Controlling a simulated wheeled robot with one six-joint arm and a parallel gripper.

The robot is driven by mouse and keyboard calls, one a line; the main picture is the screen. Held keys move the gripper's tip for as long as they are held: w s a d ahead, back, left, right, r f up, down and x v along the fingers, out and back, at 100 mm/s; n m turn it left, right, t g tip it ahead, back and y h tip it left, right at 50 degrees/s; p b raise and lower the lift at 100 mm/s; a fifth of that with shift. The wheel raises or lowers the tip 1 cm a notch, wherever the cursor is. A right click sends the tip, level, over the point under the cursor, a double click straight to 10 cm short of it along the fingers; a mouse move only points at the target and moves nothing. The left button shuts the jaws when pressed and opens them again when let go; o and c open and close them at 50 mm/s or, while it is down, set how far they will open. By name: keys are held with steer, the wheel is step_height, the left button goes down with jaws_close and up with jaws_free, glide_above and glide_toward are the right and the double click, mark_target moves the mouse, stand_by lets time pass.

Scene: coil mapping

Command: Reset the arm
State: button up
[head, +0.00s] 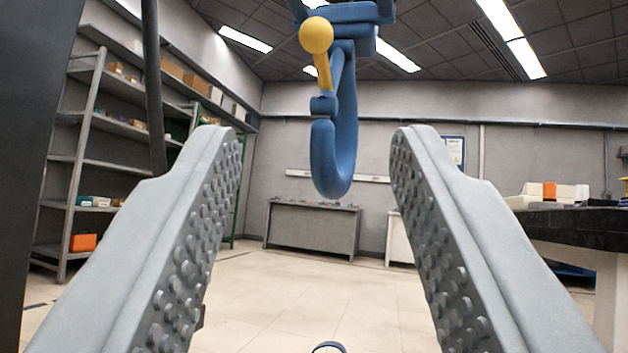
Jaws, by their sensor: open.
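My gripper (315,145) is open, its two grey fingers with studded inner pads wide apart on the left and right of the head view. Nothing is held between them. A blue hook (333,150) with a yellow ball-ended lever (317,45) hangs from above, seen beyond and between the fingers. It looks apart from both fingers.
Metal shelving (85,160) with boxes stands along the left wall. A dark-topped bench (575,228) with boxes on it stands at the right. A grey cabinet (312,230) stands by the back wall. The tiled floor (310,290) between is mostly clear.

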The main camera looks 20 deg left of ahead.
steer(key=shift+r, duration=0.1)
steer(key=s+r+m+h, duration=0.1)
steer(key=s+r+h, duration=0.15)
steer(key=r, duration=1.15)
steer(key=s+r+m+g+h, duration=0.3)
steer(key=s+r+h, duration=0.2)
steer(key=s+r, duration=1.75)
steer(key=s+r+m+g+h, duration=0.1)
steer(key=s+r, duration=0.2)
steer(key=s, duration=0.7)
steer(key=s+r+g+h, duration=0.1)
steer(key=s+r, duration=0.2)
steer(key=s, duration=0.8)
steer(key=s+f+g, duration=0.1)
steer(key=s+f, duration=0.2)
steer(key=s, duration=0.8)
steer(key=s+f+g, duration=0.1)
steer(key=s+f, duration=0.2)
steer(key=s, duration=0.8)
steer(key=shift+d+m+g, duration=0.3)
steer(key=shift+m+g, duration=0.1)
